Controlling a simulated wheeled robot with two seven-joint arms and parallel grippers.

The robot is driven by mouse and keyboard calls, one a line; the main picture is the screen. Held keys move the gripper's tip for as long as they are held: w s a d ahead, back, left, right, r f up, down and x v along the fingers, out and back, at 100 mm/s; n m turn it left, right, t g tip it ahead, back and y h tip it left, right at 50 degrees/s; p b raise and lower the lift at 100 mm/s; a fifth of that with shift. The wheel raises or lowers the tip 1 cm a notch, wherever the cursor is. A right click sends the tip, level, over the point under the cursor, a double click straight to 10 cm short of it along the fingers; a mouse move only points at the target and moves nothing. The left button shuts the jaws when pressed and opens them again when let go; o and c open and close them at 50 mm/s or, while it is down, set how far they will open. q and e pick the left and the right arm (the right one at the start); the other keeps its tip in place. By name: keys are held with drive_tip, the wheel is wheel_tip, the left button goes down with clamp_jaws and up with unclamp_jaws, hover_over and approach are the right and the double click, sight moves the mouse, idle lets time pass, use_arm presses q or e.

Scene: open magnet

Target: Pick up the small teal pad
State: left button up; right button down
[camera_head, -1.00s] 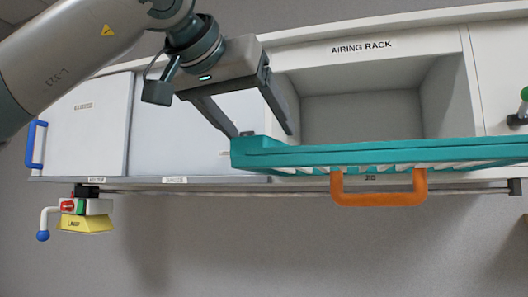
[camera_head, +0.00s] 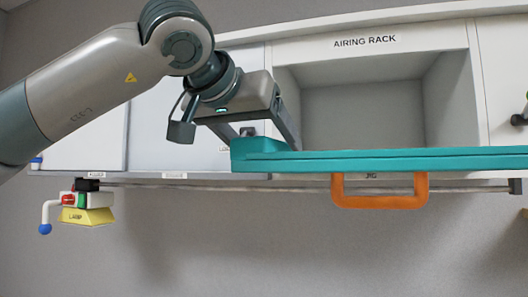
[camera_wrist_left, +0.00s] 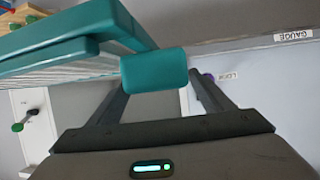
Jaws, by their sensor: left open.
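The small teal pad (camera_head: 252,146) is a rounded block at the left end of a long teal rack (camera_head: 400,160) in the head view. In the left wrist view the pad (camera_wrist_left: 153,70) shows its flat end between my fingers, next to the rack's end (camera_wrist_left: 95,32). My left gripper (camera_head: 270,143) comes from above and is open, its fingers reaching down around the pad. In the left wrist view the gripper (camera_wrist_left: 160,80) has one finger on each side of the pad. I cannot tell whether a finger touches it. My right gripper is not in view.
Behind is an open niche (camera_head: 362,112) labelled AIRING RACK, with pale cabinet panels (camera_head: 85,125) to the left. A rail (camera_head: 230,188) runs below. A yellow lamp unit (camera_head: 87,215) hangs at the left.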

use_arm(q)
drive_tip(key=c, duration=1.1)
drive_tip(key=shift+r, duration=0.15)
drive_tip(key=shift+r+b, duration=0.4)
drive_tip(key=shift+r, duration=0.2)
drive_tip(key=r, duration=0.1)
drive_tip(key=r+b, duration=0.1)
drive_tip(key=s+r, duration=0.1)
drive_tip(key=shift+d, duration=0.25)
drive_tip(key=shift+s+d+r+b, duration=0.6)
drive_tip(key=shift+s+r, duration=0.5)
drive_tip(key=shift+s, duration=0.55)
drive_tip(key=shift+s+d+r+b, duration=0.35)
drive_tip(key=shift+s+d+r, duration=0.55)
drive_tip(key=shift+s, duration=0.75)
drive_tip(key=shift+s+d+r+b, duration=0.5)
drive_tip(key=shift+s+r, duration=0.75)
drive_tip(key=shift+s, duration=0.4)
drive_tip(key=shift+a, duration=0.1)
